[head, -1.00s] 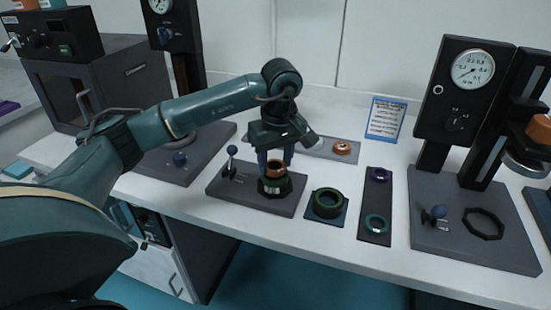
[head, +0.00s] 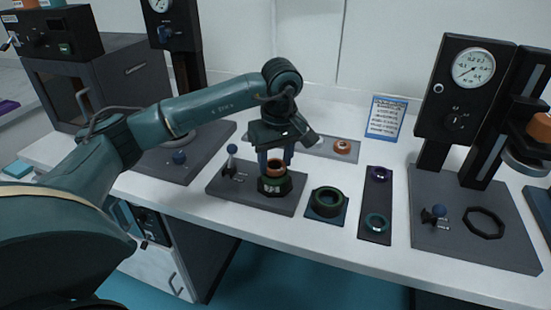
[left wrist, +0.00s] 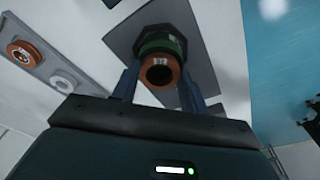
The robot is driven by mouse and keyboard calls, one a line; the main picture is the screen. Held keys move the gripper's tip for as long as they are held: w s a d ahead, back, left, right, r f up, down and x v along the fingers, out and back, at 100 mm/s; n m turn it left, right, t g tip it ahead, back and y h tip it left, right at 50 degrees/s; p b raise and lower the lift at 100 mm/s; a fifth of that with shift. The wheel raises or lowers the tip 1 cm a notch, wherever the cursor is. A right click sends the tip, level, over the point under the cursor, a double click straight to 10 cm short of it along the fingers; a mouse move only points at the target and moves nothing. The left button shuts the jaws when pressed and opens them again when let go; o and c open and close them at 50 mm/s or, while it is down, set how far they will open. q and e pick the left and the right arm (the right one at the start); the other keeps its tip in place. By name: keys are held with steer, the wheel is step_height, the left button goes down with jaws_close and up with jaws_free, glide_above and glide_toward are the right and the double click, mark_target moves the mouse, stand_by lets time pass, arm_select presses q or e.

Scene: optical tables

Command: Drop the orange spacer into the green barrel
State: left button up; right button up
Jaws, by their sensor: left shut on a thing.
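The orange spacer (head: 276,164) is a short ring between the fingers of my left gripper (head: 275,165). In the left wrist view the orange spacer (left wrist: 160,73) shows its open bore, with the left gripper's fingers (left wrist: 159,80) on both sides. The green barrel (head: 272,180) stands upright in a dark holder on a grey base plate, directly beneath the spacer. In the left wrist view the green barrel (left wrist: 160,43) shows as a green band behind the spacer. I cannot tell whether the spacer touches its rim or sits partly inside. My right gripper is not in view.
A green-rimmed dark ring (head: 327,203) sits on a small mat to the right. A dark tray (head: 375,204) holds a purple and a teal ring. A grey strip (head: 322,149) with another orange ring lies behind. A gauge press (head: 470,160) stands at the right.

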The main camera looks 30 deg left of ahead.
arm_select(q)
steer(key=o, duration=1)
steer(key=shift+o, duration=0.2)
steer(key=shift+r, duration=0.1)
steer(key=shift+r+p, duration=2.1)
steer(key=shift+r, duration=0.85)
